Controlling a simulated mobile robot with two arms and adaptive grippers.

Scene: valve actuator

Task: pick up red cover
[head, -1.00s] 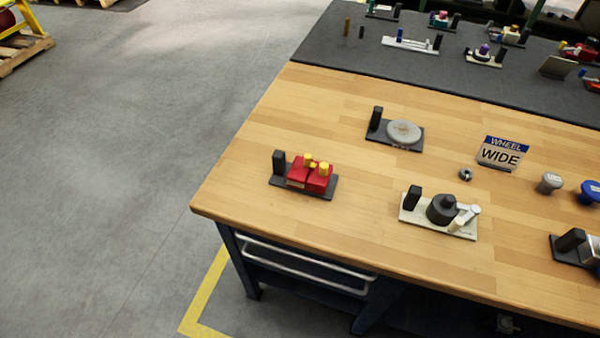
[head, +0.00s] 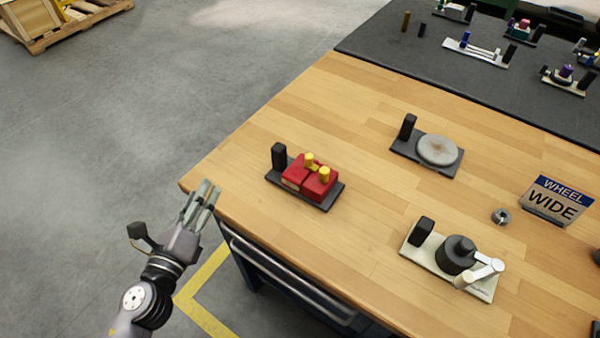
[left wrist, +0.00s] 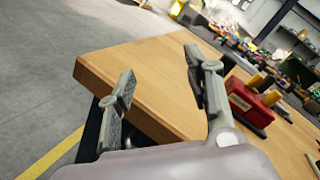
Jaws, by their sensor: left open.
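The red cover (head: 310,180) is a boxy red piece with yellow knobs on top. It sits on a dark base plate (head: 325,203) with a black upright post (head: 279,157) at its left end, near the table's left edge. My left gripper (head: 205,192) is open and empty at the table's left corner, to the left of the red cover and apart from it. In the left wrist view, the open fingers (left wrist: 163,85) frame the table corner, and the red cover (left wrist: 250,103) shows just right of the right finger, partly cut off by it. My right gripper is not in view.
The wooden table (head: 250,225) has bare room around the red cover. A grey disc on a plate (head: 438,150) stands behind right. A dark cylinder fixture (head: 458,254) stands front right, near a small nut (head: 501,216) and a "WHEEL WIDE" sign (head: 556,200). A dark mat covers the back.

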